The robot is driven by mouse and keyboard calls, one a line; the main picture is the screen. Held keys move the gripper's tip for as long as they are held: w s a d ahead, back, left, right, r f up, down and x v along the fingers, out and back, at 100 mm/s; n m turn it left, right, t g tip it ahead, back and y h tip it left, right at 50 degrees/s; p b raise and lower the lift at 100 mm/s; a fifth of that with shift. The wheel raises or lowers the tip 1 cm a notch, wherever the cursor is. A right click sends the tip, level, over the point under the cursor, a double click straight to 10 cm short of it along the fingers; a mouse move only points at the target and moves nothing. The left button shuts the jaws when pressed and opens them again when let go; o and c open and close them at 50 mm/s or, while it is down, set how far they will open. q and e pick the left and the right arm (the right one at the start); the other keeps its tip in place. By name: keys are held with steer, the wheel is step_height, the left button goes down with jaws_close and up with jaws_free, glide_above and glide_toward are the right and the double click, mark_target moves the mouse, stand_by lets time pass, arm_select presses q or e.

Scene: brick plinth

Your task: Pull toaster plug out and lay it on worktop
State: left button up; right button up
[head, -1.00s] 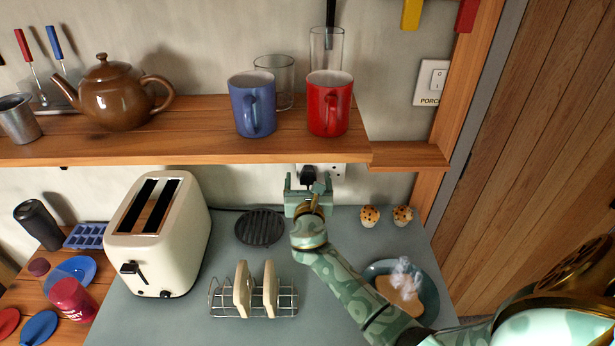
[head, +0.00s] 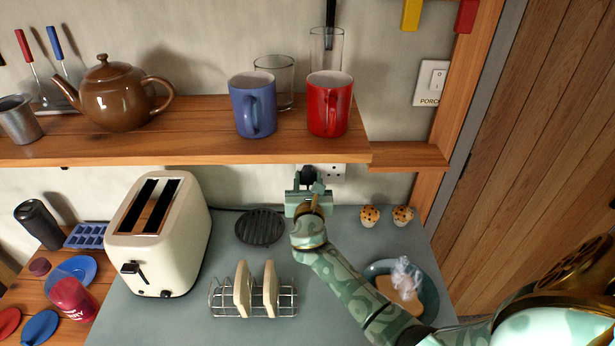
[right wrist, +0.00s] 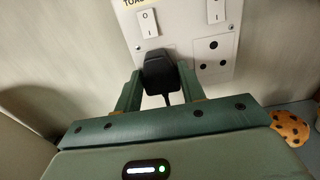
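The black toaster plug (right wrist: 160,72) sits at the left outlet of the white double socket (right wrist: 212,60) on the wall, under a switch and a partly cut-off "TOAS" label. My right gripper (right wrist: 160,84) has one finger on each side of the plug, closed against it, and its cord hangs down between the fingers. In the head view my right gripper (head: 309,184) hides much of the plug below the shelf. The grey worktop (head: 340,290) lies below. The cream toaster (head: 158,235) stands on its left part. My left gripper is not in view.
A wooden shelf (head: 180,148) with mugs, glasses and a teapot overhangs the socket. On the worktop are a round black trivet (head: 259,228), a toast rack (head: 255,300), two muffins (head: 386,215) and a teal bowl (head: 428,290). Bare worktop lies around the rack.

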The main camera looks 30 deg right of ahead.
steer(key=c, duration=0.4)
steer(key=shift+c, duration=0.2)
steer(key=shift+s+a, duration=0.1)
steer(key=shift+s, duration=0.05)
steer(key=shift+p+v, duration=0.9)
steer(key=shift+v, duration=1.95)
